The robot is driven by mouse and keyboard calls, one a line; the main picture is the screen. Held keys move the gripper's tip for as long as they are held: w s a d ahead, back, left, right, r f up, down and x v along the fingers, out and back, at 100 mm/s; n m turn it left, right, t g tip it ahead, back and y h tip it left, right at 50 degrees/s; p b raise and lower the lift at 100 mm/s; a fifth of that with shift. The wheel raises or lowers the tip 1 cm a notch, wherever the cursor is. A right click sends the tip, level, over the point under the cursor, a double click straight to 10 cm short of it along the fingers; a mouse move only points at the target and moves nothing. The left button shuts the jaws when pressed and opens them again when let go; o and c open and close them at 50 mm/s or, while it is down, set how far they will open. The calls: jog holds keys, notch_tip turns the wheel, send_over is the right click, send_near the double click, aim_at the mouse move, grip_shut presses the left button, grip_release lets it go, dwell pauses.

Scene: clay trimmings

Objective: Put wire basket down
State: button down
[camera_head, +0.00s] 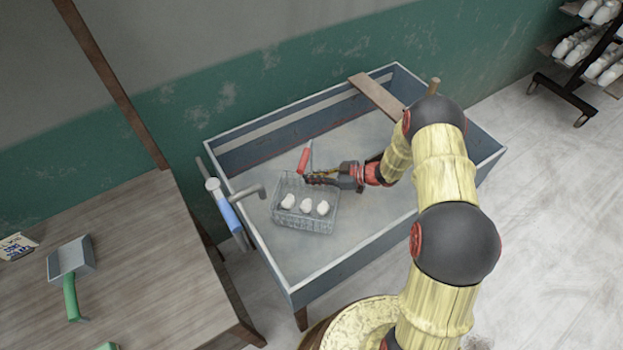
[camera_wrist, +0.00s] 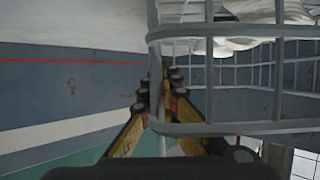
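The wire basket (camera_head: 288,222) is inside the grey-blue trough (camera_head: 353,265), towards its left end, with white lumps (camera_head: 305,206) in it. It looks about level; I cannot tell whether its underside touches the trough floor. My gripper (camera_head: 312,179) reaches in from the right to the basket's back rim. In the wrist view the basket's wires (camera_wrist: 235,129) fill the upper right, and the fingers of my gripper (camera_wrist: 162,98) close from both sides on a wire of it. The exact contact is partly hidden by the wires.
A red-handled item (camera_head: 304,160) is just behind the basket. A tap (camera_head: 247,192) reaches over the trough's left wall. A wooden board (camera_head: 377,97) lies across the back. The trough floor in front of the basket is clear. A table (camera_head: 130,250) with a dustpan (camera_head: 70,258) stands left.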

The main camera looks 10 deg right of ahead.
jog(key=shift+f, duration=0.2)
jog(key=c, duration=2)
grip_release()
jog(key=shift+c, duration=0.2)
jog(key=shift+r, duration=0.1)
